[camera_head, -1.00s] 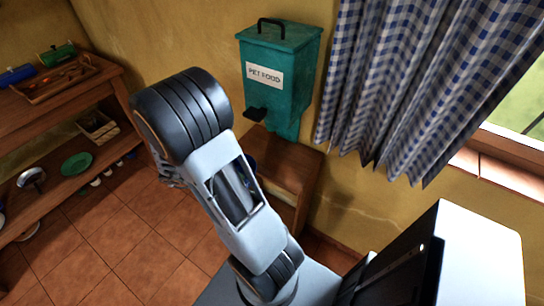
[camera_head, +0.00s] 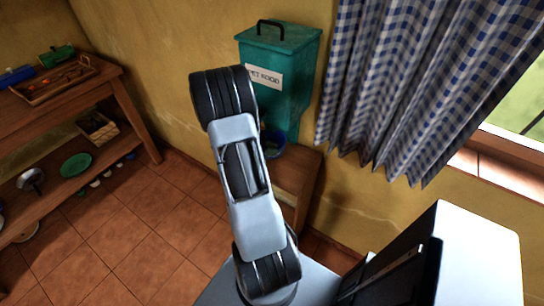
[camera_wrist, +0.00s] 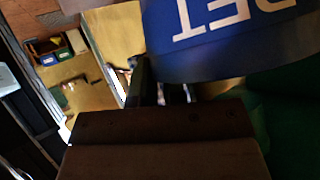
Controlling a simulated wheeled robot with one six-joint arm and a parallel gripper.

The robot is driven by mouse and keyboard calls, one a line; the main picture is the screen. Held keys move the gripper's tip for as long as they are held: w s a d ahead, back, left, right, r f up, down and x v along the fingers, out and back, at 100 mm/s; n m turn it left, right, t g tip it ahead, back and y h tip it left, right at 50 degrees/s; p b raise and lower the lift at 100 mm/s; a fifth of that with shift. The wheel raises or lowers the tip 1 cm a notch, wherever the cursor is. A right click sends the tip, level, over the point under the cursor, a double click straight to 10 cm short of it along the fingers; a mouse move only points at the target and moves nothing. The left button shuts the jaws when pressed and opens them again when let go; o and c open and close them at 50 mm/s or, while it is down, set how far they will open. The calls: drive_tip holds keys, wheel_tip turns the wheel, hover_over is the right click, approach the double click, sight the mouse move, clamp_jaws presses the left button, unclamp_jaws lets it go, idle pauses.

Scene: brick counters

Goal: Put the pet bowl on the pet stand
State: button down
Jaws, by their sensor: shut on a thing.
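The blue pet bowl (camera_wrist: 225,40) fills the top right of the wrist view, its white PET lettering upside down. In the head view part of the bowl (camera_head: 273,146) shows just right of my arm, under the dispenser's spout area. My gripper (camera_wrist: 160,92) is shut on the bowl; the exact contact is dark and partly hidden, and in the head view my arm hides it. A low wooden stand (camera_head: 298,168) is against the wall below the dispenser. I cannot tell whether the bowl touches it or hangs above it.
A teal pet food dispenser (camera_head: 288,60) is on the wall above the stand. A wooden shelf unit (camera_head: 75,110) with a tray, a basket and dishes stands at the left. A checked curtain (camera_head: 410,80) hangs at the right. Tiled floor (camera_head: 150,230) is clear between.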

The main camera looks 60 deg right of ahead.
wheel_tip(320, 180, down, 4)
drive_tip(key=shift+r, duration=0.25)
drive_tip(key=shift+d+f, duration=0.4)
drive_tip(key=c, duration=1.2)
unclamp_jaws()
drive_tip(key=shift+f, duration=0.15)
